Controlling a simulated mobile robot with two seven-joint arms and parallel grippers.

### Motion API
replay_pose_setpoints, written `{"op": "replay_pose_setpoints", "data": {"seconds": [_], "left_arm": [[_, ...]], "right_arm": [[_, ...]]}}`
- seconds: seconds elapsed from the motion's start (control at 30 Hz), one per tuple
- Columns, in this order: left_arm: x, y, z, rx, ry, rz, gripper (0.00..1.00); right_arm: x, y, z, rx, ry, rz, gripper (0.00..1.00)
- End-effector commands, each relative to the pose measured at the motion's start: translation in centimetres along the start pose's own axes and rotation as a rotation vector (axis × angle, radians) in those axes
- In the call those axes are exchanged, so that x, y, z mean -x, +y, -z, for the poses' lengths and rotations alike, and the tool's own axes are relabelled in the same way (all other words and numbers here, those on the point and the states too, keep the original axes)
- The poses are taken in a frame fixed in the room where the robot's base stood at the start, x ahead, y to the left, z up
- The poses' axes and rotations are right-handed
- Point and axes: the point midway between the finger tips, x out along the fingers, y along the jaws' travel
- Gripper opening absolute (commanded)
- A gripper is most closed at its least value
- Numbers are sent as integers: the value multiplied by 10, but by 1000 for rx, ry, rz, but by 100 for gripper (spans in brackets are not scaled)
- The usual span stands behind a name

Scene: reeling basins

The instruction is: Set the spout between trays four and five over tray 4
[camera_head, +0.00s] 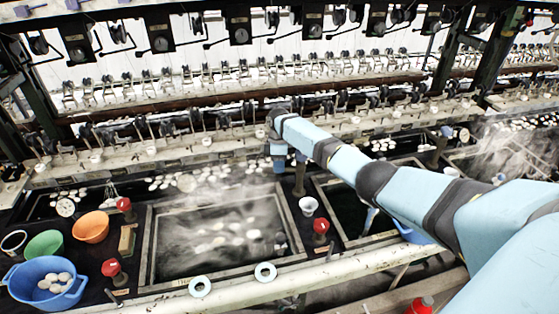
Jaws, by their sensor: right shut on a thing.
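My right arm comes in from the right, and its gripper (279,160) points down behind the two front basins. The gripper is shut on the spout, whose held part is mostly hidden by the gripper. A dark upright post (299,176) stands just right of the gripper, near the divider between the basins. The left basin (150,250) holds steaming water with pale cocoons. The right basin (335,215) holds dark water and is partly covered by my arm. I cannot read the tray numbers. My left gripper is not in view.
Blue (45,267), green (44,244) and orange (91,227) bowls stand at the left. A pale rail (330,272) runs along the front. Reeling machinery (240,80) fills the back.

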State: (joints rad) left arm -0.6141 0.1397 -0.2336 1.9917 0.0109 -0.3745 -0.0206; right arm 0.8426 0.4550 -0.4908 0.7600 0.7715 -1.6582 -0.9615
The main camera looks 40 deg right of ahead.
Motion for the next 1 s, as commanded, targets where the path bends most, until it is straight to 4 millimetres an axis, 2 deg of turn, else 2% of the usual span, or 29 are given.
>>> {"op": "replay_pose_setpoints", "data": {"seconds": [0.1,0.43,1.0], "left_arm": [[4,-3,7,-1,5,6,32],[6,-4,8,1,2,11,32],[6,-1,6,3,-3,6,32]], "right_arm": [[0,-6,1,84,-18,0,0],[-2,-11,0,238,-48,-1,0],[-3,-12,-1,282,-58,1,0]]}}
